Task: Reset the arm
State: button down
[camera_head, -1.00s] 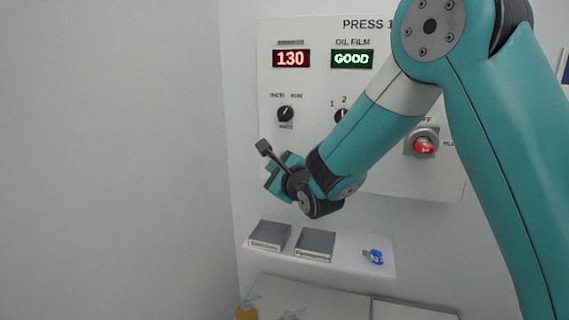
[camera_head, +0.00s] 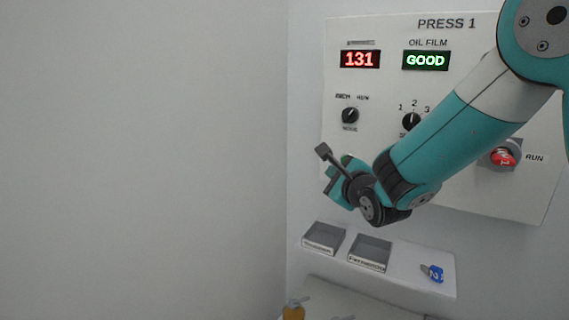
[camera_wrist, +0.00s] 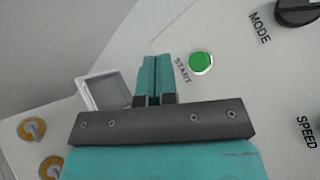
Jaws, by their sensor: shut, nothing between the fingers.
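My gripper (camera_wrist: 155,80) is shut and empty in the wrist view, its two teal fingers side by side. A green START button (camera_wrist: 201,63) lies just right of the fingertips in that view. In the head view my gripper (camera_head: 338,182) is in front of the lower left of the white PRESS 1 panel (camera_head: 470,195). The panel shows a red 131 display (camera_head: 360,60), a green GOOD display (camera_head: 426,61), a mode knob (camera_head: 350,116), a speed knob (camera_head: 411,121) and a red switch (camera_head: 503,156) by RUN. My arm hides part of the panel.
Below the panel is a white shelf (camera_head: 408,262) with two grey labelled trays (camera_head: 324,238) (camera_head: 370,250) and a blue tag numbered 2 (camera_head: 434,272). A yellow item (camera_head: 293,311) is at the bottom edge. A bare wall (camera_head: 140,150) fills the left.

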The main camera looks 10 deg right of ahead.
jog(key=s+a+f+n+g+b, duration=0.1)
jog(key=s+n+g, duration=0.4)
jog(key=s+n, duration=0.5)
jog(key=s+a+f+n+g+y+b, duration=0.1)
jog(key=s+f+n+g+b, duration=0.1)
jog(key=s+n+g, duration=0.4)
jog(key=s+a+f+n+g+b, duration=0.1)
jog(key=s+f+n+g, duration=0.3)
jog(key=s+n, duration=1)
jog(key=s+g+b, duration=0.1)
jog(key=s, duration=0.5)
jog(key=shift+s+a, duration=0.25)
jog(key=shift+s, duration=0.05)
